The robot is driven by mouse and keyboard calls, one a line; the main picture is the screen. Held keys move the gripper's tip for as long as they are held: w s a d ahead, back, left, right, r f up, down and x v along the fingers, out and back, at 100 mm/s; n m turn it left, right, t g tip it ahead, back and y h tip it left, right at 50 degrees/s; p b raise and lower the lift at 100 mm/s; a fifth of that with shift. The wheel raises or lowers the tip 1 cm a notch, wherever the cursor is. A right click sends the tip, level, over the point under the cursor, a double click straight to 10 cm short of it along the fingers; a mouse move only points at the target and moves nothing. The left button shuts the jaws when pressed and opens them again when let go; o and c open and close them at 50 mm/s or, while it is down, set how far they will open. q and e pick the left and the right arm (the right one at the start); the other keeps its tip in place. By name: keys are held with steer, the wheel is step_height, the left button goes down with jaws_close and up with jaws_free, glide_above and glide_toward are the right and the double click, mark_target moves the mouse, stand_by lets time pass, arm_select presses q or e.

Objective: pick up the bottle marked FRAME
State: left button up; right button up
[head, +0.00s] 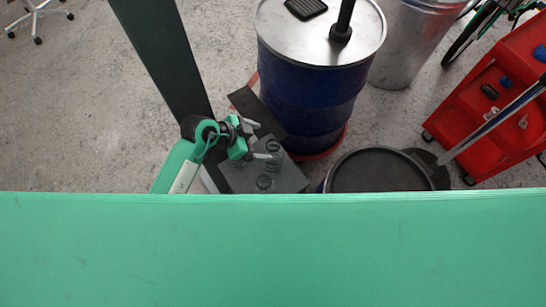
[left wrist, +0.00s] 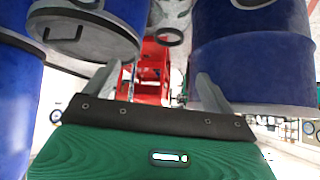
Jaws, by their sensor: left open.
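I cannot make out a bottle marked FRAME in either view; no such lettering is readable. In the head view, a flat grey surface (head: 292,179) carries several small dark round shapes, too small to identify. My left gripper (head: 262,140) is open over the far left part of this surface, with nothing visible between its fingers. In the left wrist view its two grey fingers (left wrist: 158,74) stand wide apart with an empty gap. My right gripper is in neither view.
A blue drum (head: 310,95) with a grey lid stands just beyond the grey surface. A dark round lid (head: 378,172) lies to its right. A red cart (head: 497,105) stands at far right, and a metal bin (head: 408,45) behind. The concrete floor at left is mostly clear.

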arm_select(q)
steer(key=w+d+f, duration=0.1)
steer(key=f, duration=0.3)
steer(key=w+d+f+y, duration=0.1)
steer(key=d+f, duration=0.1)
steer(key=f, duration=0.2)
steer(key=d+f+n+y, duration=0.1)
steer(key=f, duration=0.4)
steer(key=shift+w+d+p, duration=0.15)
steer(key=shift+w+p, duration=0.25)
steer(key=shift+g, duration=0.3)
steer(key=c, duration=1.3)
